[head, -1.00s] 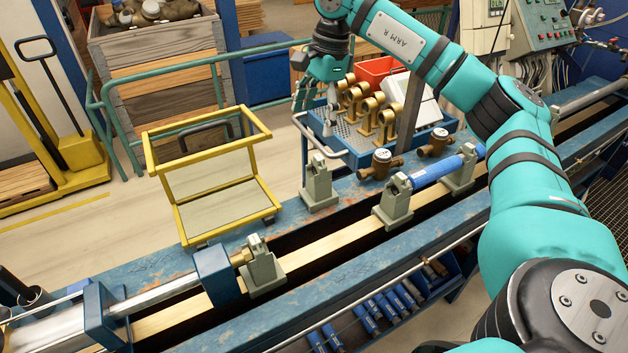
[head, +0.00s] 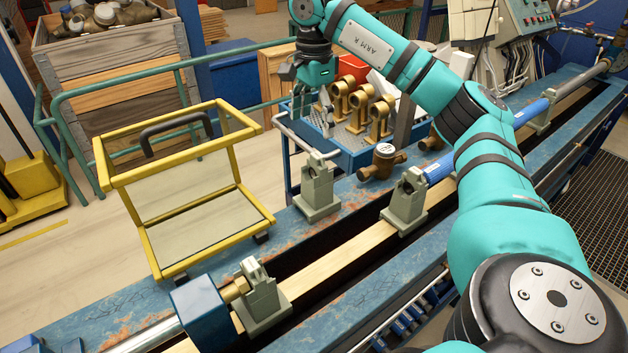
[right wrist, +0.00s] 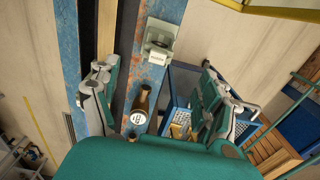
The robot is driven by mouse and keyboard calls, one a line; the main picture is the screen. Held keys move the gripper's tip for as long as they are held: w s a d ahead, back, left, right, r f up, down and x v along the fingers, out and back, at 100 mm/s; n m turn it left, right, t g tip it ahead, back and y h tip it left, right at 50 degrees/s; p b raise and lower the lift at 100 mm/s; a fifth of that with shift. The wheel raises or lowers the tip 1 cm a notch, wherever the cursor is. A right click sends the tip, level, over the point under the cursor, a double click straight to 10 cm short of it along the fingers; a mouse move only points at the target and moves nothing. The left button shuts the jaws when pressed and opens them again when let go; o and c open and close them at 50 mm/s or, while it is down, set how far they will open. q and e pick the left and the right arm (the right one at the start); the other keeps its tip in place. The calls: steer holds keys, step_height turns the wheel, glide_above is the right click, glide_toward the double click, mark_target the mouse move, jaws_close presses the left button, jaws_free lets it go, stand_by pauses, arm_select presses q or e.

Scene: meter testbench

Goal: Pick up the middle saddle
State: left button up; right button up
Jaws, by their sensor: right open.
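Grey-green saddles stand along the bench. One (head: 260,298) is near the front on the wooden strip, with a brass fitting beside it. One (head: 406,203) is mid-bench beside a blue cylinder, and another (head: 540,118) is farther along. One more (head: 318,190) stands apart on the bench's left rail. A saddle (right wrist: 158,45) on the blue rail also shows in the right wrist view, ahead of the fingers. My right gripper (head: 312,100) is open and empty, raised near the tray of brass parts. Its spread fingers (right wrist: 158,100) show in the wrist view. My left gripper is out of view.
A brass meter (head: 382,162) stands on the rail beyond the saddles. A blue tray (head: 345,152) holds several brass fittings. A yellow-framed panel (head: 195,225) stands on the left of the bench. Green railing (head: 125,170) and a wooden crate (head: 115,80) are behind.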

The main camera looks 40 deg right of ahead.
mark_target(316, 156)
steer(key=f, duration=0.4)
steer(key=f+p, duration=0.1)
steer(key=f, duration=0.2)
steer(key=shift+s+d+f, duration=0.1)
steer(key=shift+s+f, duration=0.1)
steer(key=shift+f, duration=0.5)
steer(key=shift+d+f+p, duration=0.1)
steer(key=shift+f+p, duration=0.45)
steer(key=f, duration=0.2)
steer(key=f+p, duration=0.1)
steer(key=shift+d+f, duration=0.25)
steer(key=shift+f, duration=0.35)
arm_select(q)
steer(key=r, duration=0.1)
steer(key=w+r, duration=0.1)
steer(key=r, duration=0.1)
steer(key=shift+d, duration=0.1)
arm_select(e)
steer(key=shift+r, duration=0.1)
jaws_close()
